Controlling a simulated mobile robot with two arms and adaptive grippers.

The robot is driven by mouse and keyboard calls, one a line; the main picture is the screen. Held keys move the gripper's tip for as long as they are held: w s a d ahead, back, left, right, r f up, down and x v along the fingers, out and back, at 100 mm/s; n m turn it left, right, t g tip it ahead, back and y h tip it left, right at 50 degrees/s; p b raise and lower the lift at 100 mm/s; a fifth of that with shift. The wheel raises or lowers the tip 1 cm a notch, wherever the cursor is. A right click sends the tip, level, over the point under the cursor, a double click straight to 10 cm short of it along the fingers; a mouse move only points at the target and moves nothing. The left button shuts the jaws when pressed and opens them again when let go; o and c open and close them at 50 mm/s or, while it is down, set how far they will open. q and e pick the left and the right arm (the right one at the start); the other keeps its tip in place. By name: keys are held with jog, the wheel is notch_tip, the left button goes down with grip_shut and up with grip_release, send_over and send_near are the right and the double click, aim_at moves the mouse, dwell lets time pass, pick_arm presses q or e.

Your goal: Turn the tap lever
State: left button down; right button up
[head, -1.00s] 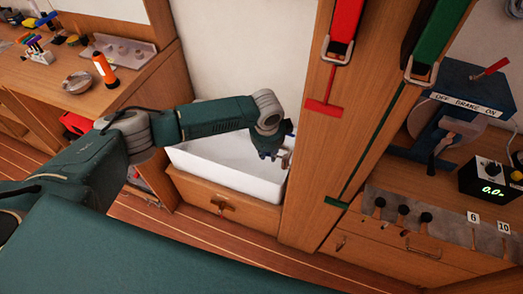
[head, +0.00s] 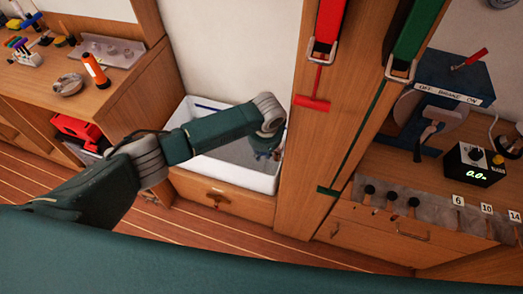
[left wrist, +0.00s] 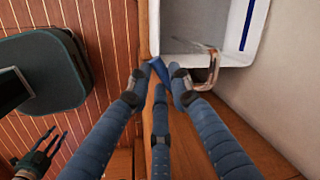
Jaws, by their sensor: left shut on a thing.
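A copper-coloured tap (left wrist: 212,70) stands at the edge of the white sink (left wrist: 154,30) in the left wrist view. A flat blue piece, apparently the tap lever (left wrist: 159,69), lies between the fingertips of my left gripper (left wrist: 160,82), which is shut on it. A pale streak runs from the spout; I cannot tell if it is water. In the head view my left gripper (head: 268,152) is at the right end of the sink (head: 232,176), and the tap is hidden behind it. My right gripper (left wrist: 52,143) shows small at lower left in the left wrist view, fingers apart.
A wooden post with a red T-handle (head: 312,103) rises right of the sink. A bench with a blue brake machine (head: 455,75) and a display box (head: 475,163) stands further right. A workbench with an orange torch (head: 95,69) is at left. The striped floor is clear.

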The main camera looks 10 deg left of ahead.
pick_arm(q)
jog(key=shift+r, duration=0.1)
jog(key=c, duration=1.6)
grip_release()
jog(key=shift+o, duration=0.2)
notch_tip(320, 180, up, 7)
jog(key=s, duration=0.1)
jog(key=shift+s+d+r, duration=0.15)
jog(key=shift+d, duration=0.15)
jog(key=shift+c, duration=0.5)
